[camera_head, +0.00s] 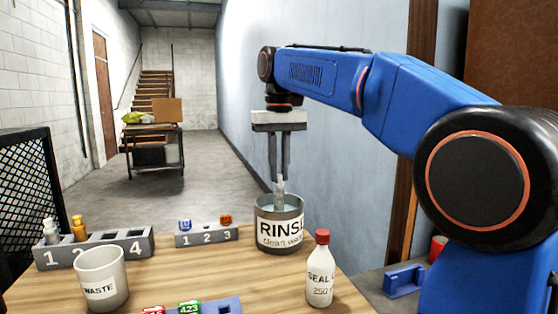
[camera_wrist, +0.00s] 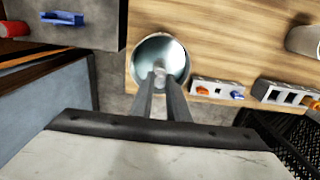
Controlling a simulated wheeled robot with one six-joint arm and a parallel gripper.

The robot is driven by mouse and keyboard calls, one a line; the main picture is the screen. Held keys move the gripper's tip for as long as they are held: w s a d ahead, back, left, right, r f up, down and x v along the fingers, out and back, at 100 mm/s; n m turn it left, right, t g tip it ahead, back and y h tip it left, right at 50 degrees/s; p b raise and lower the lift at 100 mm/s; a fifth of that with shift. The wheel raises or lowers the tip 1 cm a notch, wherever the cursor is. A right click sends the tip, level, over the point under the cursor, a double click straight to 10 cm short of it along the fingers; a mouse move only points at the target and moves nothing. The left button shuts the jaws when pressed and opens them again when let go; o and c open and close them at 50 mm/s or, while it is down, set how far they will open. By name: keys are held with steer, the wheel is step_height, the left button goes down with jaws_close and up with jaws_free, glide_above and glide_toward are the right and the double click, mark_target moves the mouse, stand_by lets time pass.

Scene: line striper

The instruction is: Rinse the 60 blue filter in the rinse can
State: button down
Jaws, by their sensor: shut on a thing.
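The rinse can (camera_head: 279,235) is a grey can with a "RINSE" label, standing on the wooden table with pale liquid inside. My gripper (camera_head: 280,178) points straight down over it, shut on a slim pale filter (camera_head: 280,188). The filter is upright, its lower end within the can's mouth; I cannot tell how deep it reaches. It looks pale grey, and no blue is clear on it. In the wrist view my gripper (camera_wrist: 160,84) holds the filter (camera_wrist: 160,72) over the mouth of the rinse can (camera_wrist: 137,66), with its tip toward the liquid.
A rack numbered 1 to 3 (camera_head: 205,238) holds a blue and an orange piece. A larger rack (camera_head: 135,246) holds a pale and an amber filter. The waste cup (camera_head: 101,270) stands front left. A red-capped bottle (camera_head: 320,275) stands close right of the can.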

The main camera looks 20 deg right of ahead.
mark_target(280, 182)
steer(key=shift+f, duration=2.5)
steer(key=shift+d, duration=0.2)
